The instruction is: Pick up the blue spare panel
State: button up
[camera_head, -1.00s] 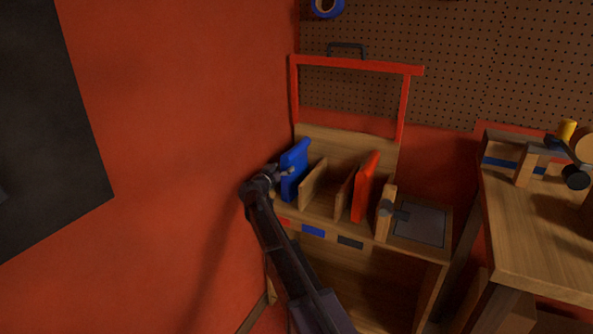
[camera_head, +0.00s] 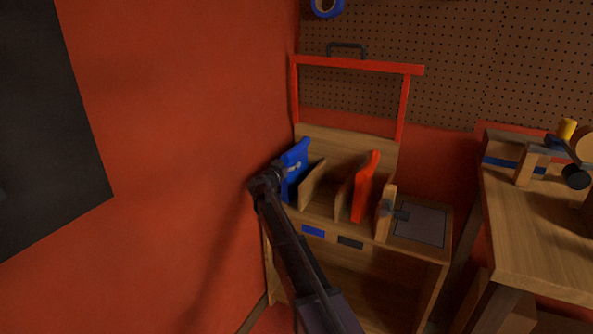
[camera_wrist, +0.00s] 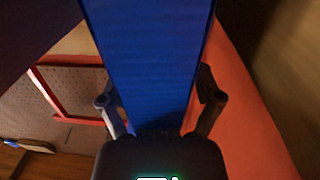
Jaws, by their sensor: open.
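The blue spare panel (camera_head: 295,165) stands upright in the leftmost place of the wooden rack in the head view, close to the red wall. My gripper (camera_head: 283,172) is at this panel, and its near parts cover some of the panel's lower left. In the wrist view the blue panel (camera_wrist: 148,65) fills the middle, between the two fingers of my open gripper (camera_wrist: 160,108). One finger is on each side of it. I cannot tell whether either finger touches the panel.
A red panel (camera_head: 365,187) and wooden dividers (camera_head: 312,184) stand to the right in the rack (camera_head: 325,220). The red wall (camera_head: 190,130) is close on the left. A workbench (camera_head: 540,245) stands at the right. A red frame (camera_head: 350,64) rises behind the rack.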

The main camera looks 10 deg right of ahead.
aim_at(290, 149)
grip_shut()
jog(key=shift+r, duration=0.15)
notch_tip(290, 149, up, 10)
jog(key=p, duration=1)
dwell(0.8)
